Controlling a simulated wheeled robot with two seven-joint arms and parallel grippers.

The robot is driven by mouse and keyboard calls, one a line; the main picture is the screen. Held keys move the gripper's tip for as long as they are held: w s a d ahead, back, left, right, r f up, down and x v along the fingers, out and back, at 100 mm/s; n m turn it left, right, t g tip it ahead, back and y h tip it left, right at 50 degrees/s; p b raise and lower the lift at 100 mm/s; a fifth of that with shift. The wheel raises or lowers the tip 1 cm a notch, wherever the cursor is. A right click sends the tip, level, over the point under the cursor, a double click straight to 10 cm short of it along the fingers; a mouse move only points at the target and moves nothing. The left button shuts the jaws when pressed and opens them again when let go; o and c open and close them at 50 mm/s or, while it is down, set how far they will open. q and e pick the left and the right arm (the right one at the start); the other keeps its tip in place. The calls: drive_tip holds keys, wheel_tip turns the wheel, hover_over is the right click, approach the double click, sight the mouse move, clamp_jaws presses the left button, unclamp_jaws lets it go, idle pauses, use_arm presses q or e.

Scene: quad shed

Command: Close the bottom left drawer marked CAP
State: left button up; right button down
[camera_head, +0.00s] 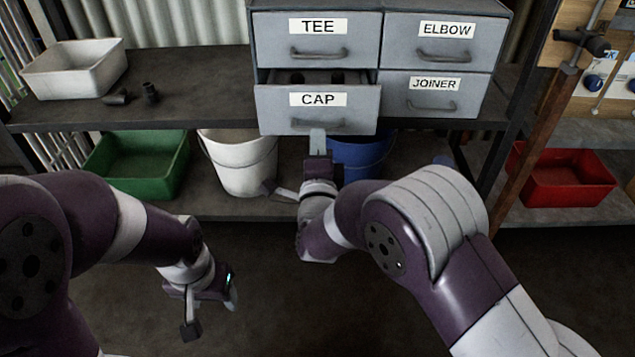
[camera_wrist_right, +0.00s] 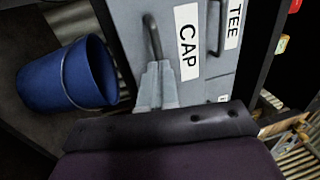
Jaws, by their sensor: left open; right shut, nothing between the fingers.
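The CAP drawer (camera_head: 276,121) is the bottom left one of a grey four-drawer cabinet. It stands pulled out, with dark pieces (camera_head: 318,78) showing inside over its front. My right gripper (camera_head: 318,139) is shut and empty, its fingertips at the lower part of the drawer front by the handle (camera_head: 318,124). In the right wrist view the shut fingers (camera_wrist_right: 157,82) point at the CAP front (camera_wrist_right: 172,71), just beside its handle (camera_wrist_right: 152,38); I cannot tell if they touch. My left gripper (camera_head: 212,315) is open and empty, low at the left, away from the cabinet.
TEE (camera_head: 350,37), ELBOW (camera_head: 438,52) and JOINER (camera_head: 462,84) drawers look shut. Below stand a green bin (camera_head: 135,167), white bucket (camera_head: 240,178) and blue bucket (camera_head: 362,153). A red bin (camera_head: 562,183) is right.

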sight(318, 120)
drive_tip(key=w+b, duration=0.1)
drive_tip(key=w, duration=0.5)
drive_tip(key=shift+w+f, duration=0.1)
drive_tip(key=shift+w, duration=0.55)
drive_tip(key=shift+r, duration=0.35)
drive_tip(key=shift+r, duration=0.15)
